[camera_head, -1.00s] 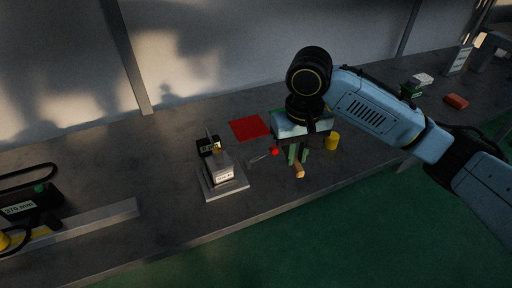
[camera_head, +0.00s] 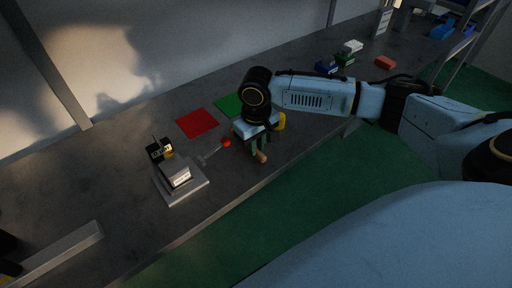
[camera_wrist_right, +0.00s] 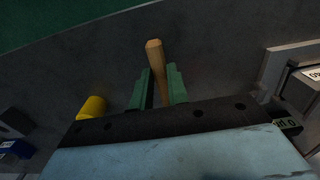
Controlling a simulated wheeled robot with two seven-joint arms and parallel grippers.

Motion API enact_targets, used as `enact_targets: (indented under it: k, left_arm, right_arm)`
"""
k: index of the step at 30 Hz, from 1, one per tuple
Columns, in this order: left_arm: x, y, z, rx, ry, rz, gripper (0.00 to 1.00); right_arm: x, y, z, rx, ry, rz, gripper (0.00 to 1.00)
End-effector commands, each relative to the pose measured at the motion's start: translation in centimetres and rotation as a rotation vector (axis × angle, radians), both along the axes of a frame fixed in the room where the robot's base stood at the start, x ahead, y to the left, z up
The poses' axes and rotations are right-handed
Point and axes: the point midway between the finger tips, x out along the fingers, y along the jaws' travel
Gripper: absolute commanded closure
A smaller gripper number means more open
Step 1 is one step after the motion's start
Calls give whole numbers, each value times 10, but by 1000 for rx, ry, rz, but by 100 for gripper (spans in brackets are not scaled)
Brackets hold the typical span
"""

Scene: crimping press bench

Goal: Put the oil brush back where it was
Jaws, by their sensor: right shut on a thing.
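My right gripper (camera_head: 259,145) is shut on the oil brush, whose wooden handle (camera_head: 262,157) sticks out below the green fingers. In the right wrist view the handle (camera_wrist_right: 156,65) stands between the two green fingers (camera_wrist_right: 161,90). The bristle end is hidden. A yellow cup (camera_head: 281,122) stands on the bench just behind and right of the gripper, partly covered by the arm. It also shows in the right wrist view (camera_wrist_right: 93,107), apart from the fingers.
The grey press (camera_head: 180,180) with its red-knobbed lever (camera_head: 226,143) is left of the gripper. A red mat (camera_head: 197,123) and a green mat (camera_head: 229,106) lie behind. A metal rail (camera_head: 60,255) is at lower left. Small boxes and a red block (camera_head: 385,62) are farther right.

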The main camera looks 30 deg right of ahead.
Motion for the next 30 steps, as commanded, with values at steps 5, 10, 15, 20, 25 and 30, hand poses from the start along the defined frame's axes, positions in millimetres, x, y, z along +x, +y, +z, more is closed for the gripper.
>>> enact_targets:
  k: [5, 10, 15, 20, 25, 30]
  left_arm:
    - [1, 0, -1, 1, -1, 0, 64]
    - [1, 0, -1, 1, -1, 0, 64]
    - [1, 0, 0, 1, -1, 0, 64]
    - [1, 1, 0, 1, -2, 0, 64]
    - [2, 0, 0, 1, -2, 0, 64]
    - [2, 0, -1, 1, -2, 0, 64]
  right_arm:
    - [0, 0, -12, 1, -1, 1, 100]
    - [0, 0, -11, 1, -1, 1, 100]
    - [0, 1, -14, 1, -1, 1, 81]
    - [0, 0, -14, 1, -1, 1, 62]
    - [0, 0, -14, 0, -1, 1, 62]
    - [1, 0, -9, 0, -3, 1, 62]
